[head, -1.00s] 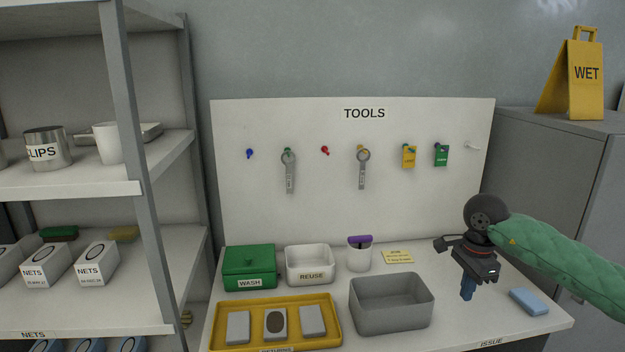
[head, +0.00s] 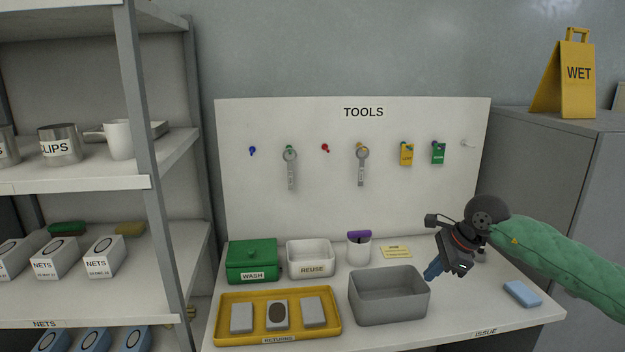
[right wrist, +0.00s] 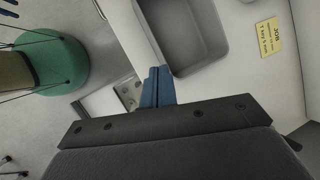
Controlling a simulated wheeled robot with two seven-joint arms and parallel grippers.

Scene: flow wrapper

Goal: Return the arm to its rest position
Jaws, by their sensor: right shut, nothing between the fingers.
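My right gripper (head: 433,271) hangs above the right part of the table, beside the right end of the grey bin (head: 389,308). Its blue fingers are shut with nothing between them and point down and to the left. In the right wrist view the shut fingers (right wrist: 157,88) show close to the bin's edge (right wrist: 205,62). My right arm, in a green quilted sleeve, comes in from the right. My left gripper does not show in any view.
On the table (head: 455,318) stand a yellow returns tray (head: 222,328), a green wash box (head: 252,261), a white reuse bin (head: 311,260) and a blue block (head: 522,293). A tool board (head: 400,210) rises behind. Shelves (head: 175,160) stand left, a grey cabinet (head: 560,190) right.

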